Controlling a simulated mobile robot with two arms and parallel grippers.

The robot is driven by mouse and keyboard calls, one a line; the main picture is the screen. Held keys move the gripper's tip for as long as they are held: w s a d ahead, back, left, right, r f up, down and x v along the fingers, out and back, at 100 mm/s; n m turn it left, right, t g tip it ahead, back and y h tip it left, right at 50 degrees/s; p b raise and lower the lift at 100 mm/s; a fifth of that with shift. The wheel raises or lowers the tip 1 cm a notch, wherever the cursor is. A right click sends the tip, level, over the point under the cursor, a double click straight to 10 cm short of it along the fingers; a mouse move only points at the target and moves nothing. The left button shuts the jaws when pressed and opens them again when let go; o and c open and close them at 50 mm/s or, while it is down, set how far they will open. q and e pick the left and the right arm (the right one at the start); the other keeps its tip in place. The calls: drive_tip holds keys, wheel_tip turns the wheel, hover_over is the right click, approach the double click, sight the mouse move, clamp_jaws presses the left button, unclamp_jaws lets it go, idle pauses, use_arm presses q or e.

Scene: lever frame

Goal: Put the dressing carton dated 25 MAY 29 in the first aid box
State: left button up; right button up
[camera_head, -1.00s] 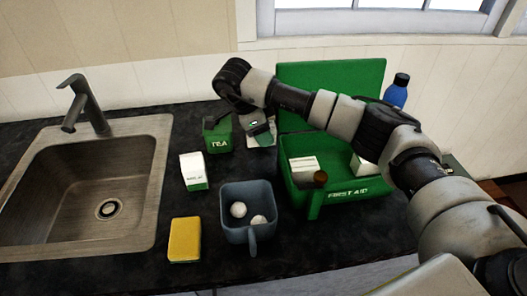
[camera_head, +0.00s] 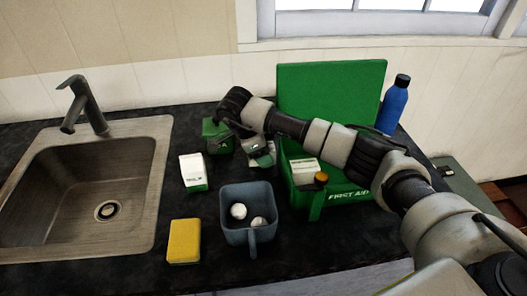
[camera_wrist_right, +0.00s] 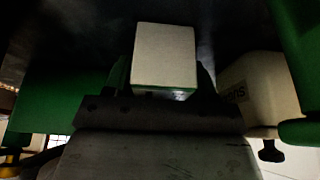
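My right gripper (camera_head: 258,150) points down between the green tea tin and the first aid box. It is shut on a white and green carton (camera_head: 264,160), which shows between the fingers in the right wrist view (camera_wrist_right: 163,57). The date on it cannot be read. Another white and green carton (camera_head: 194,172) stands on the counter left of the mug; its date is unreadable too. The open green first aid box (camera_head: 345,196) stands right of the gripper, lid up at the back. A white carton (camera_head: 305,170) is inside it. My left gripper is not in view.
A green tea tin (camera_head: 216,135) stands just left of the gripper. A brown-capped bottle (camera_head: 320,178) is at the box's front. A blue-grey mug (camera_head: 247,192) with white balls, a yellow sponge (camera_head: 184,240), a sink (camera_head: 90,195) and a blue bottle (camera_head: 394,106) surround.

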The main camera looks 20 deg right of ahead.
drive_tip(key=shift+o, duration=1.1)
